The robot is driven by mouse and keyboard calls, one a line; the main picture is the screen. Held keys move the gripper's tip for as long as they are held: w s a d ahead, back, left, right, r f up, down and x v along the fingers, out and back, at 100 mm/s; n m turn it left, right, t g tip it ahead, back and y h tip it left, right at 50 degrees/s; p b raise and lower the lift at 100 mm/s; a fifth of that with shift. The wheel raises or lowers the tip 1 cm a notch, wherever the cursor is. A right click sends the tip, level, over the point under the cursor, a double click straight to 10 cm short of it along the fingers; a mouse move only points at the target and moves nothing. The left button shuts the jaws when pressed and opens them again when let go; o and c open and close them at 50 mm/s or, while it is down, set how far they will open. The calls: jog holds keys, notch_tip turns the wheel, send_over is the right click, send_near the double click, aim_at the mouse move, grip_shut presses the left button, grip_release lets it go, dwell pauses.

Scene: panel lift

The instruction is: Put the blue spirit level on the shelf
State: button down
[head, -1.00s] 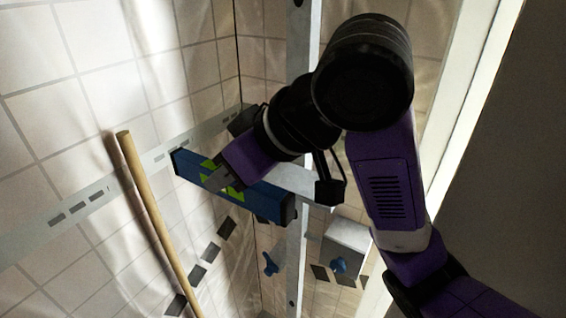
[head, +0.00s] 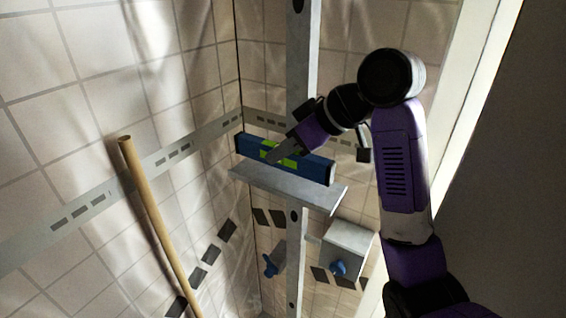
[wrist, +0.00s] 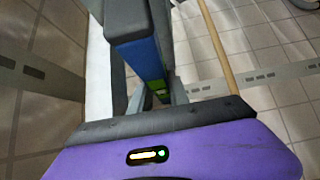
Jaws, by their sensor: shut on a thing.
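The blue spirit level (head: 312,167) has green patches and dark end caps. In the head view it lies lengthwise just over the grey shelf (head: 285,189). Whether it touches the shelf cannot be told. My gripper (head: 277,156) is shut on the level near its green middle. In the wrist view the level (wrist: 145,55) runs away from the camera between my fingers (wrist: 163,95), and its near dark end is large in the picture. The white strip of the shelf (wrist: 100,75) shows to its left in that view.
The shelf sits against an upright metal post (head: 301,60) by tiled walls. A wooden pole (head: 155,215) leans at the left. A grey box with a blue knob (head: 346,247) and another blue knob (head: 270,266) are below the shelf.

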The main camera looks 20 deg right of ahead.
aim_at(284, 163)
notch_tip(284, 163, down, 2)
jog(key=shift+f, duration=0.2)
jog(key=shift+w+d+f+p, duration=0.1)
jog(key=shift+d+f+p, duration=0.05)
jog(key=shift+f+p, duration=0.45)
jog(key=shift+f, duration=0.15)
jog(key=c, duration=1.3)
grip_release()
jog(key=shift+o, duration=0.2)
jog(key=shift+d+r+p, duration=0.1)
jog(key=shift+r+p, duration=0.2)
jog(key=shift+r, duration=0.15)
jog(key=p+v, duration=0.4)
jog(key=v, duration=0.3)
jog(key=shift+f, duration=0.15)
